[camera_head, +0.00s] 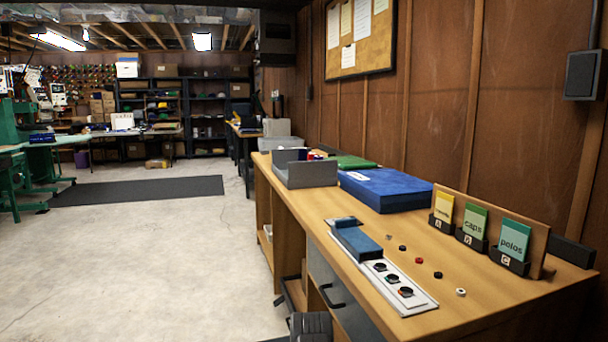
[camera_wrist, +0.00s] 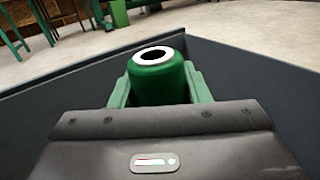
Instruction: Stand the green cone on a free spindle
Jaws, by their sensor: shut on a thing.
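The green cone (camera_wrist: 158,84) shows in the wrist view, with a white ring and a dark hole at its top. My gripper (camera_wrist: 160,91) is shut on it, with one pale green finger on each side. The cone's lower part is hidden behind the gripper body, so I cannot tell whether it rests on anything. I make out neither the cone nor my gripper in the head view. Many small coloured items on the far-left back wall (camera_head: 88,74) are too small to tell spindles apart.
Dark grey walls (camera_wrist: 252,84) surround the cone in the wrist view. In the head view, a wooden bench (camera_head: 412,262) on the right holds a blue case (camera_head: 388,188) and a grey bin (camera_head: 306,174). A green machine (camera_head: 30,165) stands at left.

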